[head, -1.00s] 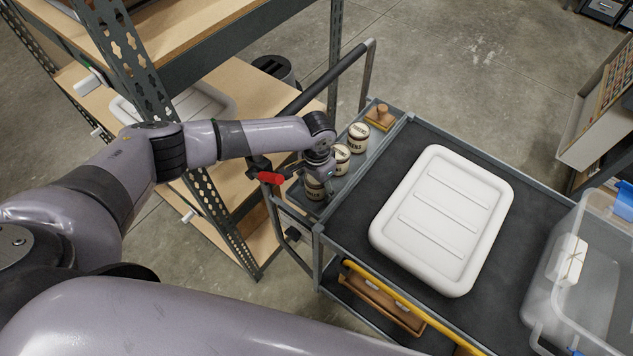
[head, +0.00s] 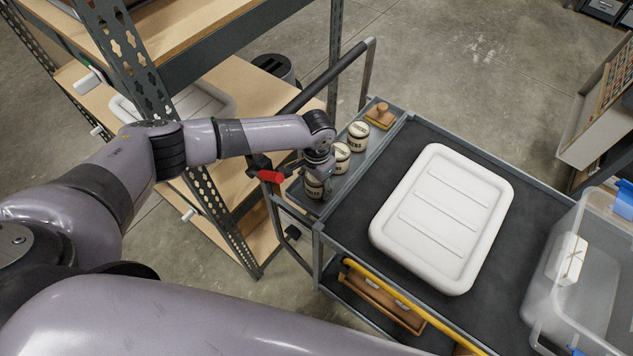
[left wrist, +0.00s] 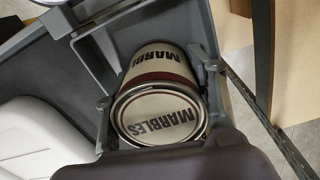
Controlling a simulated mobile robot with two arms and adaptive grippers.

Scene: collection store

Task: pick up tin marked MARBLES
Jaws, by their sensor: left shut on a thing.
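The tin marked MARBLES (left wrist: 158,112) is cream with a dark band and a lettered lid. In the left wrist view it sits between the two fingers of my left gripper (left wrist: 155,100), which touch its sides. In the head view the same tin (head: 314,188) is at the near end of the cart's narrow side tray, partly hidden by my left gripper (head: 318,172). The left gripper is shut on it. I cannot tell whether the tin is clear of the tray floor. My right gripper does not show.
Two similar tins, a middle one (head: 341,158) and a far one (head: 358,136), stand in the same tray, with a wooden-handled block (head: 380,116) beyond. A white lidded box (head: 442,220) lies on the cart top. A metal shelf post (head: 225,215) stands left of the gripper.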

